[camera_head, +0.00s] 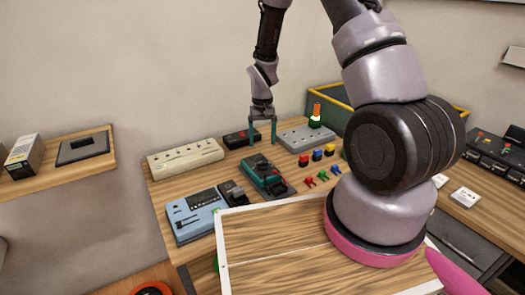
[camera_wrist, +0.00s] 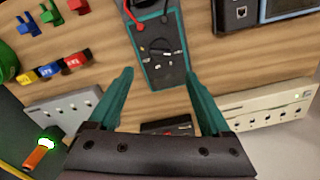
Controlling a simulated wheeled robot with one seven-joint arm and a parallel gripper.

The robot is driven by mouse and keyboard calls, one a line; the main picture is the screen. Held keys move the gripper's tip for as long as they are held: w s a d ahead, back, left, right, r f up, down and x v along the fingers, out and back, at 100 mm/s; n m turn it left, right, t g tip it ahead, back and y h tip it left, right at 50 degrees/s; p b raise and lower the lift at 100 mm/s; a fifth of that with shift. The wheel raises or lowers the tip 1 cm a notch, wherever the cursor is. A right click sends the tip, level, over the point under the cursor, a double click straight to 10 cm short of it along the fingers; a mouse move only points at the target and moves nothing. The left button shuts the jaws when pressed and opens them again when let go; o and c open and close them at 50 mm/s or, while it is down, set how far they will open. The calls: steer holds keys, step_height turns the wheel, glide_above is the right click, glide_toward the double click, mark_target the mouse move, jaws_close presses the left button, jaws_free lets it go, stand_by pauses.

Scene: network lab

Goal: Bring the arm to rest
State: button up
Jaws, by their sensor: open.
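My gripper (camera_head: 262,132) hangs from my raised arm above the back part of the wooden table (camera_head: 158,186), fingers pointing down. In the wrist view my gripper (camera_wrist: 160,95) shows two teal fingers spread apart with nothing between them. A teal and black meter (camera_head: 264,174) with red and black leads lies in front of the gripper in the head view; the meter (camera_wrist: 160,45) also shows beyond the fingertips in the wrist view.
Small coloured pieces (camera_head: 317,156) lie to the right. A green-yellow bin (camera_head: 335,97) stands at the back.

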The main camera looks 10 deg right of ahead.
steer(key=shift+r, duration=1.05)
steer(key=s+d+r+m+t+y, duration=0.1)
steer(key=s+d+r+t, duration=0.15)
steer(key=r, duration=0.95)
steer(key=s+d+r+m+t, duration=0.1)
steer(key=s+r, duration=0.2)
steer(key=r, duration=0.9)
steer(key=s+d+r+m+t+y, duration=0.1)
steer(key=s+d+r+t, duration=0.1)
steer(key=s+r, duration=1.2)
steer(key=s+t, duration=0.1)
steer(key=s, duration=0.2)
steer(key=shift+s+d+m+t, duration=0.15)
steer(key=shift+s+m+t, duration=0.15)
steer(key=shift+t, duration=0.05)
